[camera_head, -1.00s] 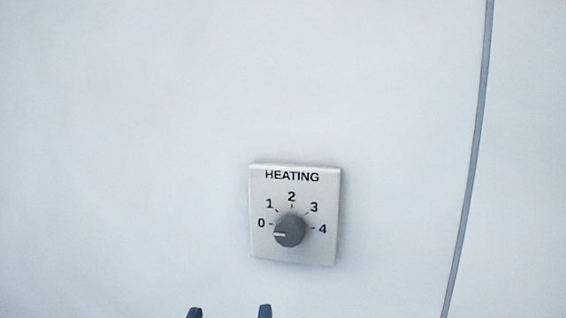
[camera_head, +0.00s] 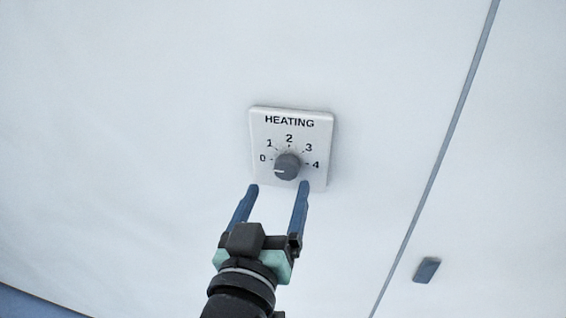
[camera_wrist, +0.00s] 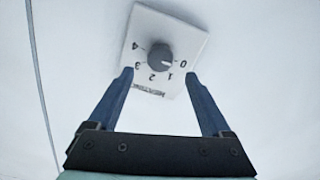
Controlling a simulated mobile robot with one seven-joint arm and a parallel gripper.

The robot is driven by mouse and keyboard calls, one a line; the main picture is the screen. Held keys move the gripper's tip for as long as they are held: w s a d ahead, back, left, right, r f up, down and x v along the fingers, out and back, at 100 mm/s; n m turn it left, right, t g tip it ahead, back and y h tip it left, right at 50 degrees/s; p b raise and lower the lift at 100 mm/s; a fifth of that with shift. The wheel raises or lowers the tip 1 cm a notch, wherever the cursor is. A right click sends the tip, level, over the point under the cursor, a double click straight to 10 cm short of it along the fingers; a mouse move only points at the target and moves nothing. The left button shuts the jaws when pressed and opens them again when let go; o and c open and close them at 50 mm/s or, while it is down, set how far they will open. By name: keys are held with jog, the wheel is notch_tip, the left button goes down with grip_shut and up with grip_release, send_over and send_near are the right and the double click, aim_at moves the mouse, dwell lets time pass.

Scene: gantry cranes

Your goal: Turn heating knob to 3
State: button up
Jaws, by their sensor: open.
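The heating panel (camera_head: 258,140) is a white square plate on the wall, with HEATING on top and marks 0 to 4. Its grey round knob (camera_head: 287,167) has a white pointer line directed left, near 0 and a little below it. My gripper (camera_head: 278,186) is open and empty, its blue fingers reaching up towards the panel's lower edge, just below the knob. In the wrist view the panel (camera_wrist: 190,35) appears upside down, and the knob (camera_wrist: 160,58) lies between and beyond the fingertips (camera_wrist: 158,73). I cannot tell whether the fingertips touch the panel.
The wall around the panel is plain, pale and clear. A dark seam (camera_head: 437,165) runs down it to the right. A small grey handle-like block (camera_head: 427,270) sits right of that seam, well away from my gripper.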

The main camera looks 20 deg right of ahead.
aim_at(285, 171)
jog(key=shift+p+x, duration=0.75)
jog(key=shift+x, duration=1.9)
jog(key=shift+c, duration=0.3)
grip_shut()
jog(key=shift+f+b, duration=0.1)
jog(key=shift+b, duration=0.3)
